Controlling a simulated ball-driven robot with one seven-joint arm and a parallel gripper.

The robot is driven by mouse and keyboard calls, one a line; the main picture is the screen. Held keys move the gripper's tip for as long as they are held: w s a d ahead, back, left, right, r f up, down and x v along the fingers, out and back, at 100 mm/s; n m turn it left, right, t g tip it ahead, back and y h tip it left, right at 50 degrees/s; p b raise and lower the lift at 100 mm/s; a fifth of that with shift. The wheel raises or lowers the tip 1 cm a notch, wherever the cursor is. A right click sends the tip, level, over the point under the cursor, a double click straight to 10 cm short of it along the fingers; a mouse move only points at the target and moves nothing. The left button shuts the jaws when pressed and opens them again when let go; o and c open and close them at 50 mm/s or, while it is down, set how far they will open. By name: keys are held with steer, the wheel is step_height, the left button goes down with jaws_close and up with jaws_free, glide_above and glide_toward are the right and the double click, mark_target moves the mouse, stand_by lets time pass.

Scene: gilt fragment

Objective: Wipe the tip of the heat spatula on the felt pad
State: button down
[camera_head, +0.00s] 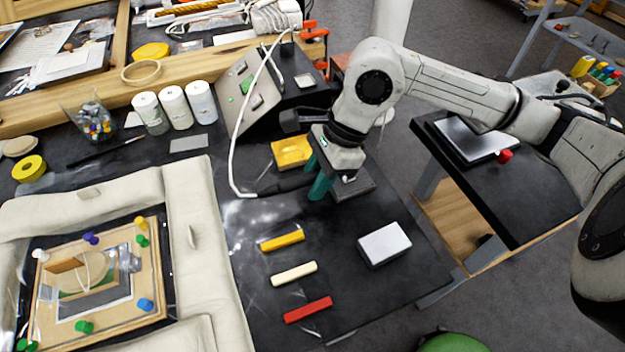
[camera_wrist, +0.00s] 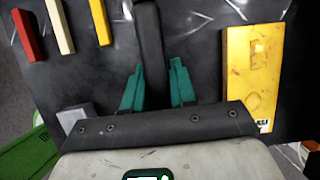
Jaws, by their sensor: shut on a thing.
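The heat spatula shows as a dark handle (camera_head: 290,185) with a white cable at its left end; it also runs up between the fingers in the wrist view (camera_wrist: 149,40). My gripper (camera_head: 318,180), with teal fingers also in the wrist view (camera_wrist: 157,80), is shut on this handle low over the black bench. A dark grey flat block (camera_head: 359,191), which seems to be the felt pad, lies just right of the fingers. The spatula tip is not clear behind my gripper, so I cannot tell whether it touches the pad.
A yellow sponge-like block (camera_head: 291,151) lies behind my gripper. The soldering-type station (camera_head: 250,95) stands at the back. Yellow (camera_head: 282,241), cream (camera_head: 294,273) and red (camera_head: 308,309) sticks and a white block (camera_head: 384,244) lie in front. A padded framed piece (camera_head: 196,235) is at left.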

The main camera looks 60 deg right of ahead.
steer(key=shift+s+d+b, duration=0.35)
steer(key=shift+d+b, duration=0.1)
steer(key=shift+d, duration=0.1)
steer(key=shift+a, duration=0.1)
steer(key=shift+w+a+b, duration=0.35)
steer(key=shift+w+a, duration=0.2)
steer(key=shift+a, duration=0.2)
steer(key=shift+a, duration=0.1)
steer(key=shift+w+a+b, duration=0.35)
steer(key=shift+w+a, duration=0.15)
steer(key=shift+a, duration=0.3)
steer(key=shift+s+d+b, duration=0.5)
steer(key=shift+d+b, duration=0.35)
